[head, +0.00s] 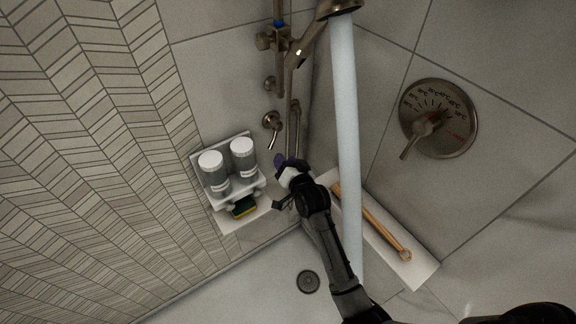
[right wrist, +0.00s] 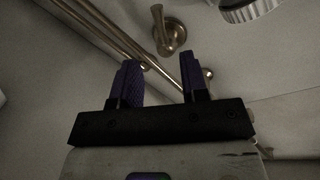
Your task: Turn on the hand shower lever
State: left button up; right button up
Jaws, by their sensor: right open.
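The small metal hand shower lever (head: 272,128) sits on the tiled wall in the head view, its handle pointing down. It also shows in the right wrist view (right wrist: 170,36), beyond my fingertips and close to the image's top edge. My right gripper (head: 287,163) is just below and slightly right of the lever in the head view. In the right wrist view its two purple-padded fingers (right wrist: 160,66) are apart, with nothing held between them. No contact with the lever shows. My left gripper is not in view.
Water (head: 346,130) pours from the shower head (head: 338,7) beside my right arm. A temperature dial (head: 437,118) is on the right wall. A shelf with two bottles (head: 214,174) is left of my gripper. A wooden brush (head: 372,222) lies on a ledge. Metal pipes (right wrist: 112,32) run near my fingers.

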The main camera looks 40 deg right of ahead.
jog(key=shift+s+a+r, duration=0.1)
jog(key=shift+s+a, duration=0.05)
jog(key=shift+s, duration=0.55)
